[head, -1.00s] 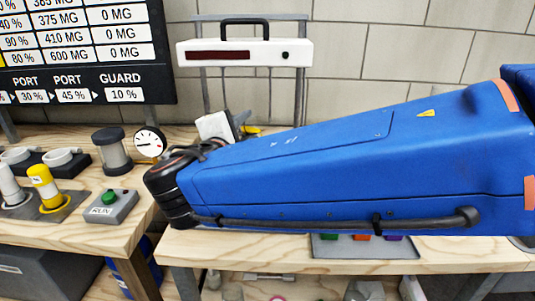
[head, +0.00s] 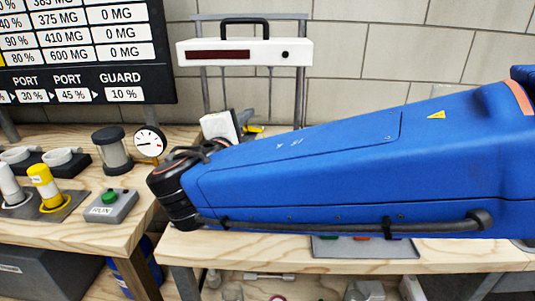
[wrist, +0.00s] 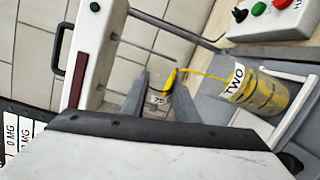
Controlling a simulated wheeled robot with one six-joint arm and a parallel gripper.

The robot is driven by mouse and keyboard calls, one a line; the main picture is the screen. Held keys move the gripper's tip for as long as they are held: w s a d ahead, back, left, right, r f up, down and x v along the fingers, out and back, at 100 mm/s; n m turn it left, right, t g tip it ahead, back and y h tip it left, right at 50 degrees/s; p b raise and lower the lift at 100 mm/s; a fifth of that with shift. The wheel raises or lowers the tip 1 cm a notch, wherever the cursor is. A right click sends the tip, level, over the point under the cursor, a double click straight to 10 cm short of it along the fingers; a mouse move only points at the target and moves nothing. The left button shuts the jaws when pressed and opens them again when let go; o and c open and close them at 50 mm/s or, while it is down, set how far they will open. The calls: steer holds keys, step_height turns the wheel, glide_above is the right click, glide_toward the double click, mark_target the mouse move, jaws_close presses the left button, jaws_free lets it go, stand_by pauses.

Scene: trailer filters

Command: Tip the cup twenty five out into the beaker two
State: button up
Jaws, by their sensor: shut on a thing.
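A yellow streak (wrist: 202,75), seemingly pouring liquid, runs from the cup's side toward the beaker two (wrist: 256,93). The beaker is clear, labelled "TWO", and has yellow in it. In the head view my gripper (head: 243,120) shows small behind my blue arm, with a bit of yellow beside it; the beaker is hidden there.
A white display box (head: 245,53) on a grey frame stands behind the gripper. My arm covers most of the right bench.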

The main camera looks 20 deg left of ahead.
steer(key=shift+d+r+m, duration=0.15)
steer(key=shift+d+m, duration=0.05)
steer(key=shift+m, duration=0.1)
stand_by(0.5)
steer(key=shift+d+r+m+t+p, duration=0.15)
steer(key=shift+m+p, duration=0.1)
steer(key=shift+m, duration=0.2)
steer(key=shift+a+r+m+t+p, duration=0.1)
steer(key=shift+m+t+p, duration=0.1)
steer(key=shift+m, duration=0.25)
stand_by(0.9)
steer(key=shift+s+d+f+m, duration=0.1)
steer(key=shift+d+f+m, duration=0.15)
steer(key=shift+f+m, duration=0.45)
stand_by(0.9)
steer(key=shift+d+r+m+t+p, duration=0.2)
steer(key=shift+d+r+m+t, duration=0.1)
steer(key=shift+m, duration=0.75)
steer(key=shift+d+r+m+t+p, duration=0.15)
steer(key=shift+r+m, duration=0.1)
steer(key=shift+m, duration=0.8)
stand_by(1.7)
